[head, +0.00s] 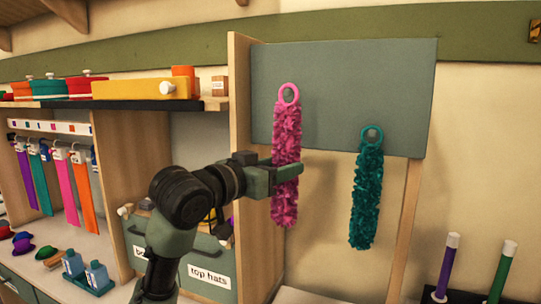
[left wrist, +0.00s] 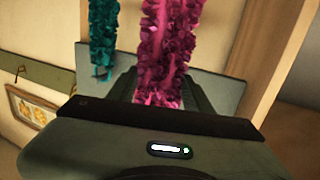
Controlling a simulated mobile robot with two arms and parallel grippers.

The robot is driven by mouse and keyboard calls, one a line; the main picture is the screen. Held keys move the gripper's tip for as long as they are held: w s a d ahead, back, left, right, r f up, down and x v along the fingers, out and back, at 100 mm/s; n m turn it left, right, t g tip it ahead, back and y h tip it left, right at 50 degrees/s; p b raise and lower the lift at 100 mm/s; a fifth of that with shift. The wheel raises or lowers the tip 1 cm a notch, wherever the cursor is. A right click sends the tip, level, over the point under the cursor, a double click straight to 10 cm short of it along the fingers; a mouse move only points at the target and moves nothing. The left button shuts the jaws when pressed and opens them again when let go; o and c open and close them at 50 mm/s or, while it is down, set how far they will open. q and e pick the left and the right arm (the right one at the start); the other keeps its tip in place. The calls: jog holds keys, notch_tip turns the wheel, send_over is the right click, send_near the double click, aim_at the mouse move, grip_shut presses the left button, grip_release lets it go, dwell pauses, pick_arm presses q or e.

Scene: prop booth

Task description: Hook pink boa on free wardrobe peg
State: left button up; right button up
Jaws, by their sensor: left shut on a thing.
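The pink boa (head: 287,125) hangs upright with its pink ring at the top, in front of the left part of the grey-green peg board (head: 345,80). My left gripper (head: 286,173) is shut on the boa's fluffy body, below its middle. In the left wrist view the pink boa (left wrist: 165,45) runs up from between the fingers. No peg shows clearly at the pink ring, so I cannot tell whether the ring is around one. The teal boa (head: 366,195) hangs by its ring at the board's lower right, its peg mostly hidden; it also shows in the left wrist view (left wrist: 103,35).
A wooden upright panel (head: 240,110) stands just left of the board. Left of it are a shelf with hats and a yellow box (head: 130,89), hanging ties (head: 60,175) and a "top hats" bin (head: 205,265). Purple and green batons (head: 447,265) stand at lower right.

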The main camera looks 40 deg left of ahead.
pick_arm(q)
jog(key=a, duration=0.1)
jog(key=w+a+r, duration=0.1)
jog(key=shift+a+n+y, duration=0.3)
jog(key=shift+y, duration=0.1)
jog(key=shift+w+a+f, duration=0.1)
jog(key=shift+w+a, duration=0.05)
jog(key=shift+w, duration=0.35)
jog(key=shift+w+a+f, duration=0.1)
jog(key=shift+w+a, duration=0.05)
jog(key=shift+w, duration=0.35)
jog(key=w+a+f, duration=0.1)
jog(key=w, duration=0.5)
jog(key=shift+a, duration=0.25)
pick_arm(e)
jog(key=shift+w+r, duration=0.15)
jog(key=shift+w, duration=0.1)
pick_arm(q)
jog(key=shift+w+f, duration=0.1)
